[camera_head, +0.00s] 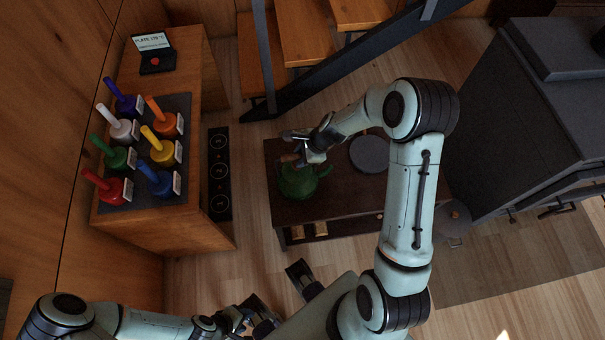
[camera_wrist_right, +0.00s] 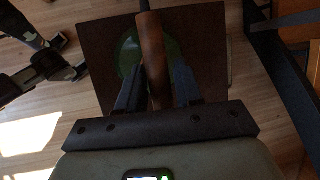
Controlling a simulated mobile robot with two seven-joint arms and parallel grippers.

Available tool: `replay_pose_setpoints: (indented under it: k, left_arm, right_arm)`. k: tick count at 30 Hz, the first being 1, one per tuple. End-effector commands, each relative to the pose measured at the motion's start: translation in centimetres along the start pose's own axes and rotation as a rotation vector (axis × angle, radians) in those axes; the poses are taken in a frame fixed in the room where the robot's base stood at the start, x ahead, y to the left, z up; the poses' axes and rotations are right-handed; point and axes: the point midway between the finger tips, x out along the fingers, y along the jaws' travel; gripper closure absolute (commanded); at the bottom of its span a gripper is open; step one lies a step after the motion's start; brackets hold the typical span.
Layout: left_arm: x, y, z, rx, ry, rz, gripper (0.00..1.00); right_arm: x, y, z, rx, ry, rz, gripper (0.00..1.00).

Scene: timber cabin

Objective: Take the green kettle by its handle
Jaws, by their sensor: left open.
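The green kettle (camera_head: 298,183) stands on a dark low table (camera_head: 345,203); its brown handle (camera_head: 289,158) is at its upper left. In the right wrist view the brown handle (camera_wrist_right: 151,50) runs between the two fingers of my right gripper (camera_wrist_right: 156,85), with the green kettle body (camera_wrist_right: 128,55) partly hidden behind it. The fingers lie close along both sides of the handle; whether they press on it I cannot tell. In the head view my right gripper (camera_head: 303,150) is over the kettle. My left gripper (camera_head: 282,293) is open and empty, low in the head view.
A round grey lid or plate (camera_head: 369,154) lies on the dark table right of the kettle. A dark stove-like block (camera_head: 520,110) stands at right. Stairs rise behind.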

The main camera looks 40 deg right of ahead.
Motion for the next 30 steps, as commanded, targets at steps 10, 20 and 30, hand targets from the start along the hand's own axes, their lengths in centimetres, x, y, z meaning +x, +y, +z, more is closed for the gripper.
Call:
replay_pose_setpoints:
  k: [10,20,30]
  left_arm:
    - [0.0,-0.01,0.0,0.0,0.0,0.0,0.57]
    - [0.0,-0.01,0.0,0.0,0.0,0.0,0.57]
    - [0.0,-0.01,0.0,0.0,0.0,0.0,0.57]
  right_arm:
    - [-0.02,0.01,0.0,0.0,0.0,0.0,1.0]
    - [-0.03,0.01,0.0,0.0,0.0,0.0,1.0]
    - [-0.04,0.01,0.0,0.0,0.0,0.0,1.0]
